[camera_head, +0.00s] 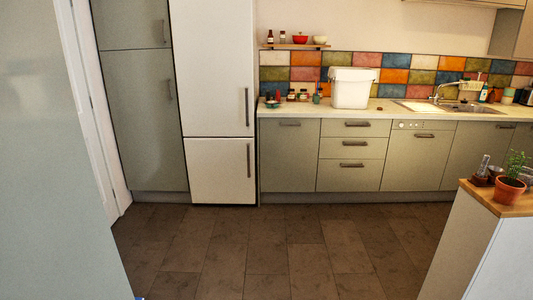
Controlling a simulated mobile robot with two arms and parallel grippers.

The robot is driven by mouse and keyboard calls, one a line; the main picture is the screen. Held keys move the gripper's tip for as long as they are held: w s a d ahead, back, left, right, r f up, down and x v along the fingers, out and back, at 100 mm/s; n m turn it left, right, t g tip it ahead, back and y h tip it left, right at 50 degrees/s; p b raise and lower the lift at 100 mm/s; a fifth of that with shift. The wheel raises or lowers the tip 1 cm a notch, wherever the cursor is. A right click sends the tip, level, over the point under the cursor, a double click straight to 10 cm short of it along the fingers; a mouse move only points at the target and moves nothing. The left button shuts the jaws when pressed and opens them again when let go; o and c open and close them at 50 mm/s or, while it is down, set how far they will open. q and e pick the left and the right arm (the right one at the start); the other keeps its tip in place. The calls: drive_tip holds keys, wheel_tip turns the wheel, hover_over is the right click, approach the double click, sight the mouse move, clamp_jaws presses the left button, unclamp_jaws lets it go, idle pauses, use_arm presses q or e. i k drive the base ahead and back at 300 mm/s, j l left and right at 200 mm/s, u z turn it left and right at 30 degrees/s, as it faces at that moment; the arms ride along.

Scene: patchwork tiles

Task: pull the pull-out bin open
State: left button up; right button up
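No bin drawn out from the cabinets is in view, and I cannot tell for sure which front is the pull-out bin. A tall grey-green cabinet front (289,160) with a horizontal bar handle at its top stands just right of the fridge, and it is closed. A similar wide front (417,165) lies right of the drawers, also closed. A white lidded tub (352,89) stands on the counter. Neither of my grippers can be made out in the head view.
The white fridge-freezer (213,75) and closed drawers (352,153) line the far wall. The dark tiled floor (270,250) before them is clear. A potted plant (509,189) stands on a wood-topped unit at the right. A pale panel (45,170) fills the near left.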

sight(289, 147)
drive_tip(key=i, duration=2.15)
drive_tip(key=i+l, duration=0.1)
drive_tip(key=i, duration=2.1)
drive_tip(key=j+u, duration=0.05)
drive_tip(key=j, duration=0.05)
